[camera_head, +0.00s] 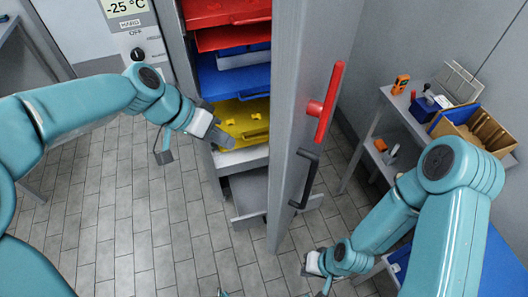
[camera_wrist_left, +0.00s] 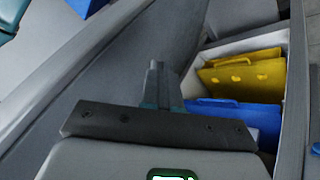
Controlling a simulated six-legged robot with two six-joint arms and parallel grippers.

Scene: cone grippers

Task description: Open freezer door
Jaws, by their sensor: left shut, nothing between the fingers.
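The grey freezer door (camera_head: 297,120) stands open, swung out toward me and seen nearly edge-on. It carries a red lever (camera_head: 327,102) and a black pull handle (camera_head: 305,178). To its left, the freezer interior shows red, blue and yellow trays (camera_head: 245,118). My left gripper (camera_head: 220,138) is shut and empty at the opening, in front of the yellow tray; contact is unclear. In the left wrist view, its closed fingers (camera_wrist_left: 158,85) lie between the door's inner face (camera_wrist_left: 85,70) and the trays. My right gripper (camera_head: 314,264) is low beside the door's bottom, partly hidden, jaws unclear.
A control panel with a -25 °C display (camera_head: 124,8) and a knob (camera_head: 137,54) is left of the opening. A shelf at right holds a cardboard box (camera_head: 478,130) and an orange device (camera_head: 400,84). Tiled floor (camera_head: 120,230) is free at the lower left.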

